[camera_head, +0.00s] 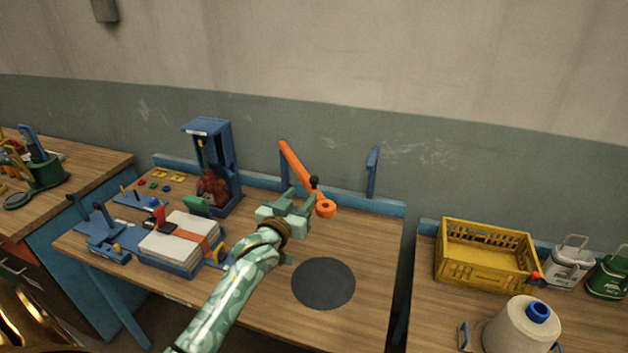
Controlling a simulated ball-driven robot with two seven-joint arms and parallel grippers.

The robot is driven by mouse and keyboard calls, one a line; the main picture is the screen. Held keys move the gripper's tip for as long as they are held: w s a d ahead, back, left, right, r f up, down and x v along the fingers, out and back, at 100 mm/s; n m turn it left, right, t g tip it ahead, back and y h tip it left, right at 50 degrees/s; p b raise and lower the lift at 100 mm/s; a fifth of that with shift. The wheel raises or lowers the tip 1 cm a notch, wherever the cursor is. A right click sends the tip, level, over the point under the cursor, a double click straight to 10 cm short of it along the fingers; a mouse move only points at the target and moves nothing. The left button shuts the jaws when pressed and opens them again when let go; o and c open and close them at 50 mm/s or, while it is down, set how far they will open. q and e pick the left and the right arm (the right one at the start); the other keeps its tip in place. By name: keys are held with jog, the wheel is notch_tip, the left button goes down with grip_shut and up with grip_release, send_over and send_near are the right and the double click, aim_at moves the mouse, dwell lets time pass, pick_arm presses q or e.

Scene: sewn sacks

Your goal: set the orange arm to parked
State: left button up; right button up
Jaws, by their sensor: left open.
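The orange arm (300,168) stands at the back of the middle table. It slants up and left from its round orange pivot end (326,208), and its upper end is by the left blue post (283,160). A black knob (315,182) sits on it near the pivot. A second blue post (373,172) stands to the right with nothing against it. My left gripper (292,203) is open, just left of the pivot and below the knob; I cannot tell whether it touches the arm. My right gripper is out of view.
A blue press-like stand (212,165) is left of the orange arm. A strapped white stack (180,240) lies at front left. A dark round mat (323,284) lies on the clear tabletop. A yellow crate (486,255) and a thread cone (522,328) are on the right table.

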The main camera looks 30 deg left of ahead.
aim_at(312, 183)
pick_arm(q)
jog(key=w, duration=0.3)
jog(key=w+a, duration=0.1)
jog(key=w, duration=0.5)
jog(key=shift+a+b, duration=0.2)
jog(key=shift+b, duration=0.2)
jog(key=shift+s, duration=0.1)
grip_shut()
jog(key=shift+f, duration=0.1)
